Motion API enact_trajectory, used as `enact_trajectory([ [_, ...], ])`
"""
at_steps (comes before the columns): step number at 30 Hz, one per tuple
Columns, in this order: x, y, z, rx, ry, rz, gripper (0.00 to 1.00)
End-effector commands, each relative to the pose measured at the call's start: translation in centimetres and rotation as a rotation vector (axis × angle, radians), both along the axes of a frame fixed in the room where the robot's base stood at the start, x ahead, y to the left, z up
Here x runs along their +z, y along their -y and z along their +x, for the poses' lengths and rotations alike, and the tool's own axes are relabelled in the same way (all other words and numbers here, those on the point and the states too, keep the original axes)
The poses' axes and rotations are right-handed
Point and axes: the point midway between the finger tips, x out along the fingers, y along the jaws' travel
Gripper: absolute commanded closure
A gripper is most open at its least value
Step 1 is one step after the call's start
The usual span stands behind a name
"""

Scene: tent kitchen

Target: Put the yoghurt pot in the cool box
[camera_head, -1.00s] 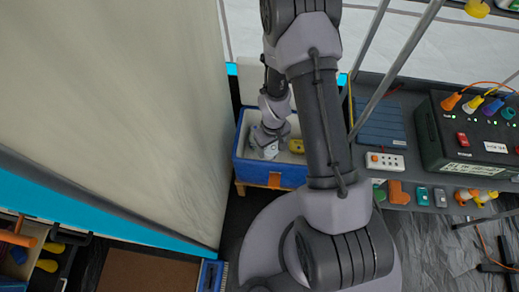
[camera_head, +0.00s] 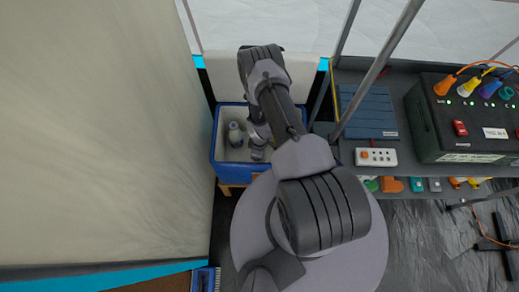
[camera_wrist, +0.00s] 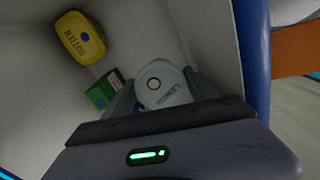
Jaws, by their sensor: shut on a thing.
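The cool box (camera_head: 215,165) is blue with a pale inside and stands open left of centre in the head view. In the wrist view my gripper (camera_wrist: 163,98) is shut on a white, round-topped pot (camera_wrist: 158,82), taken to be the yoghurt pot, with a finger on either side. Its lettering is hard to read. The pot is inside the box walls; I cannot tell whether it touches the floor.
In the wrist view, a yellow butter tub (camera_wrist: 80,38) and a green carton (camera_wrist: 103,90) are in the box beside the pot. A tent wall (camera_head: 100,130) is close left; a shelf with a power box (camera_head: 455,125) is right.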

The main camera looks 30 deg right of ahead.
Motion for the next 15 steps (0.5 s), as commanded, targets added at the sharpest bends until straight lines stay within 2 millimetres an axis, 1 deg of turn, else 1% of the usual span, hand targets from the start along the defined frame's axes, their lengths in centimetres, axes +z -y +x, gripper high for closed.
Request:
enact_trajectory([
  [1,-1.6,0.0,0.0,0.0,0.0,0.0,0.8],
  [3,-3.1,0.0,0.0,0.0,0.0,0.0,0.8],
  [6,-4.8,0.0,0.0,0.0,-0.001,0.001,0.8],
  [9,-5.8,0.0,0.0,0.0,0.0,0.0,0.8],
  [12,-6.4,0.0,0.0,0.0,0.0,0.0,0.8],
  [14,-7.3,0.0,0.0,0.0,0.0,0.0,0.8],
  [15,-8.1,0.0,0.0,0.0,0.0,0.0,0.8],
])
